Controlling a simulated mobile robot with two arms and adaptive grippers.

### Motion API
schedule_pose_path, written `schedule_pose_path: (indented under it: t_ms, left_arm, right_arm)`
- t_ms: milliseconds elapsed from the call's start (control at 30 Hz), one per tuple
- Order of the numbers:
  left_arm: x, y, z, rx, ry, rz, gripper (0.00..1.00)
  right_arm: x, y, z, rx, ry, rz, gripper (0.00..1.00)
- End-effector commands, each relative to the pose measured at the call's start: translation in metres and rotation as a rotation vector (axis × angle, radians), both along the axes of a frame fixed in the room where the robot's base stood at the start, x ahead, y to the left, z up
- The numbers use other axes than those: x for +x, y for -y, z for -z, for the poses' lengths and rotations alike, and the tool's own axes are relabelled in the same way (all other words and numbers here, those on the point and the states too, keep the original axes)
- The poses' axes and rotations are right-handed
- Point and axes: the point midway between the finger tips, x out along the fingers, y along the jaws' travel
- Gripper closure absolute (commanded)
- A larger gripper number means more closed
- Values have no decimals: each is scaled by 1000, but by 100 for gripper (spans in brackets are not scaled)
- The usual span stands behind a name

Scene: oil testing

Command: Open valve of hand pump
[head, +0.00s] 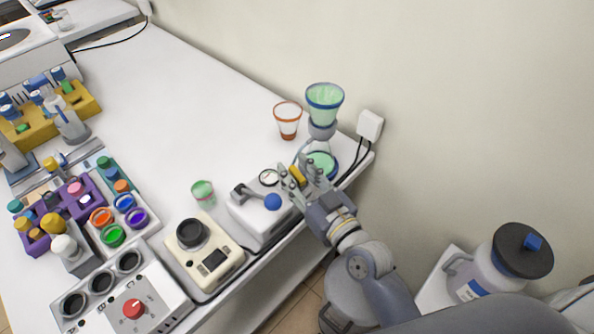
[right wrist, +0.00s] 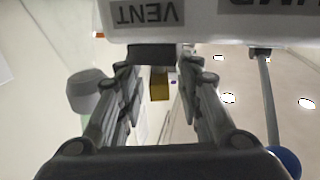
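The hand pump (head: 250,218) is a white box with a lever ending in a blue ball (head: 272,201) and a round gauge (head: 268,177). Its small yellow valve handle (head: 297,175) is at the right end, partly behind my right gripper (head: 295,182). In the right wrist view, the pump housing (right wrist: 225,22) carries an upside-down "VENT" label. The yellow handle (right wrist: 159,86) shows between the two spread fingers of my right gripper (right wrist: 158,82), with gaps on both sides. The blue ball (right wrist: 287,160) is at the lower right there. My left gripper is not in view.
A glass funnel flask with green liquid (head: 324,105) and an orange-rimmed cup (head: 287,120) stand close behind the right gripper. A cream device with a black knob (head: 203,255) is left of the pump. The table's middle (head: 180,110) is clear. A wall bounds the back.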

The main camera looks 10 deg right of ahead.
Motion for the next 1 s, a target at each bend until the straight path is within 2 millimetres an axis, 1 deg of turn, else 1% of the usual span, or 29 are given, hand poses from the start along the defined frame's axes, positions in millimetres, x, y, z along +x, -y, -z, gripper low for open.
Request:
schedule_pose_path:
  t_ms: [133, 167, 200, 267, 300, 567, 867, 1000]
  left_arm:
    - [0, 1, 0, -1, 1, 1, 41]
    - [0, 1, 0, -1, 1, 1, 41]
    - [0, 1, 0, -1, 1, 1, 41]
    - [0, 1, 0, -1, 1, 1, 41]
    - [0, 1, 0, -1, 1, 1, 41]
    - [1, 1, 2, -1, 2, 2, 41]
    - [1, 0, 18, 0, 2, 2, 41]
    - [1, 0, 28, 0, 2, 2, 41]
  right_arm:
    - [0, 0, 0, 0, 0, 0, 67]
    - [0, 0, 0, 0, 0, 0, 73]
    - [0, 0, 0, 0, 0, 0, 83]
    - [0, 0, 0, -1, 0, 0, 96]
    - [0, 0, 0, -1, 0, 0, 100]
    - [0, 1, 1, -3, 2, -9, 100]
    - [1, 0, 1, -6, 10, -115, 100]
    - [1, 0, 2, -4, 11, -169, 100]
